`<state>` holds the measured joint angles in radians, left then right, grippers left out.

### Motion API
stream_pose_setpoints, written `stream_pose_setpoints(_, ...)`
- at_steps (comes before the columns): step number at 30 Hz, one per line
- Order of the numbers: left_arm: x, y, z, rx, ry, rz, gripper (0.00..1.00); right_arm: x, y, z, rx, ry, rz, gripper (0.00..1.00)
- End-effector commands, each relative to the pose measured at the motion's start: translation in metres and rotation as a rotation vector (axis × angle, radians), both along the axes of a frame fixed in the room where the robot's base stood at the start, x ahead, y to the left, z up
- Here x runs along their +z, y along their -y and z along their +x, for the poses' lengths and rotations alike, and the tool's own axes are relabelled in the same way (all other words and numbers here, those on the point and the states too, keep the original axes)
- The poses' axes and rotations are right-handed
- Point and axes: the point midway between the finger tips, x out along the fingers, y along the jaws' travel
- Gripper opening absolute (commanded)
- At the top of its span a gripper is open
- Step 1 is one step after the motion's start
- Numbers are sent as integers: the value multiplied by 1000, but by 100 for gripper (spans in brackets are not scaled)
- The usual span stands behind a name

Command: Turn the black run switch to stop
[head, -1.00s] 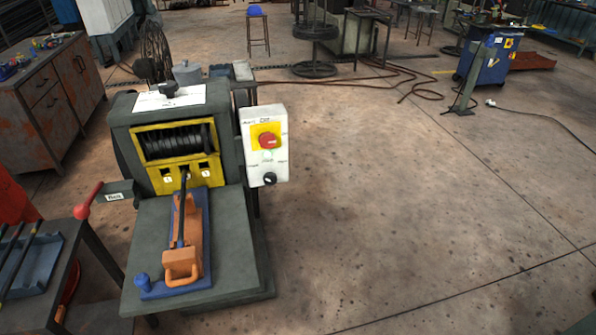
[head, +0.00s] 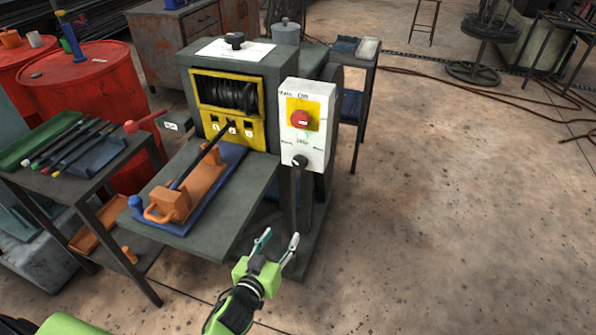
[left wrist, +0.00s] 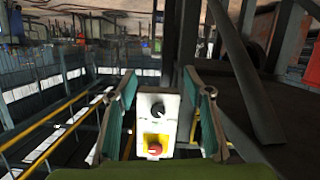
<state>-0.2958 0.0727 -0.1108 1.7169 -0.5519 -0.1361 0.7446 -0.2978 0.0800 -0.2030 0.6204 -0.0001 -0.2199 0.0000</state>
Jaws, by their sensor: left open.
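The black run switch (head: 300,161) is a round knob low on a white control box (head: 318,150) at the right side of the capstan machine. A red button (head: 300,118) on a yellow plate sits above it. In the left wrist view, the picture is upside down, with the black switch (left wrist: 158,109) above the red button (left wrist: 154,148). My left gripper (head: 279,240) is open and empty, below the box and apart from it. In the left wrist view its two fingers frame the box. I cannot read the switch's setting. My right gripper is not in view.
The machine's grey table (head: 228,205) bears a blue plate with an orange fixture, left of my gripper. A tool cart (head: 70,185) and red drums (head: 95,90) stand further left. The floor (head: 450,220) to the right is clear.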

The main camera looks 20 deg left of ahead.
Motion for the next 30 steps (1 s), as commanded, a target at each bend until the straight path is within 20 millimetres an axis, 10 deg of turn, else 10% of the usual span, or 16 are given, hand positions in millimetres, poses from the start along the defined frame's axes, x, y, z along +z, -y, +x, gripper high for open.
stream_pose_setpoints(3, 70, -2, 14, 12, 145, -37, 47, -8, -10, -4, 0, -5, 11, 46)
stream_pose_setpoints(9, 128, -4, 18, 17, 259, -68, 47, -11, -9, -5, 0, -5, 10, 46)
stream_pose_setpoints(30, 133, 0, 126, 17, 268, -70, 47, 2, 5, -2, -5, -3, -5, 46)
